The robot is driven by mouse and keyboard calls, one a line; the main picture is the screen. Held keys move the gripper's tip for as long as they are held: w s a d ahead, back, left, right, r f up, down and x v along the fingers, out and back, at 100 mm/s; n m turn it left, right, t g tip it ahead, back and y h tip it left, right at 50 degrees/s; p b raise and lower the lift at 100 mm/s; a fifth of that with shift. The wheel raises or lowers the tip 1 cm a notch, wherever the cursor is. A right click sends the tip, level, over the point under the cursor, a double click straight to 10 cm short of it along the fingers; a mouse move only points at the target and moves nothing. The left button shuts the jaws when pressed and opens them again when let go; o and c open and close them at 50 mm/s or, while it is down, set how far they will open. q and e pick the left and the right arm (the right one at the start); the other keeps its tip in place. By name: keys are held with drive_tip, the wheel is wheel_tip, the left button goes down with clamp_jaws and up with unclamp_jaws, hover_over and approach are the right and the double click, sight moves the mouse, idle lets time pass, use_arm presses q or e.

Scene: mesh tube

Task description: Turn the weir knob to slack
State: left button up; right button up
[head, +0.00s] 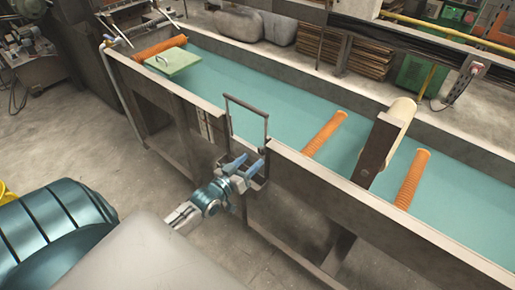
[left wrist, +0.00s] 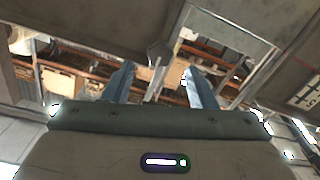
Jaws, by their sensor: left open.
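My left gripper (head: 246,166) is open, with its two blue fingers pointing at the near wall of the long trough, just below the upright dark metal frame (head: 266,117) set in a gap of that wall. In the left wrist view the open fingers (left wrist: 158,70) point up the picture. A small grey faceted piece (left wrist: 158,50), which looks like the weir knob, shows between and just beyond the fingertips. I cannot tell whether the fingers touch it or which way it is turned. In the head view the gripper hides the knob. My right gripper is not in view.
The trough (head: 385,218) holds teal water (head: 260,90). Concrete floor (head: 120,150) is open at left.

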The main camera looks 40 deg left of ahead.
use_arm(q)
drive_tip(key=s, duration=0.4)
drive_tip(key=shift+s+a+p, duration=0.1)
drive_tip(key=shift+a+p, duration=0.1)
drive_tip(key=shift+p, duration=0.2)
drive_tip(key=shift+f, duration=0.1)
drive_tip(key=s+a+f+g+y, duration=0.1)
drive_tip(key=s+f+g, duration=0.25)
drive_tip(key=f, duration=0.75)
drive_tip(key=s+a+f+g+y+b, duration=0.15)
drive_tip(key=s+f, duration=0.35)
drive_tip(key=f, duration=0.5)
drive_tip(key=s+f+g, duration=0.3)
drive_tip(key=s+f, duration=0.1)
drive_tip(key=f, duration=0.7)
drive_tip(key=s+d+f+m+g, duration=0.1)
drive_tip(key=s+d+f+g, duration=0.1)
drive_tip(key=s+f, duration=0.4)
drive_tip(key=s+d+f+g, duration=0.3)
drive_tip(key=s+f, duration=0.4)
drive_tip(key=s, duration=0.5)
drive_tip(key=s+d+f+m+g+b, duration=0.1)
drive_tip(key=s+d+f+g, duration=0.2)
drive_tip(key=s+f, duration=0.4)
drive_tip(key=s, duration=0.3)
drive_tip(key=shift+d+m+g, duration=0.25)
drive_tip(key=shift+m+g, duration=0.05)
drive_tip(key=shift+g, duration=0.1)
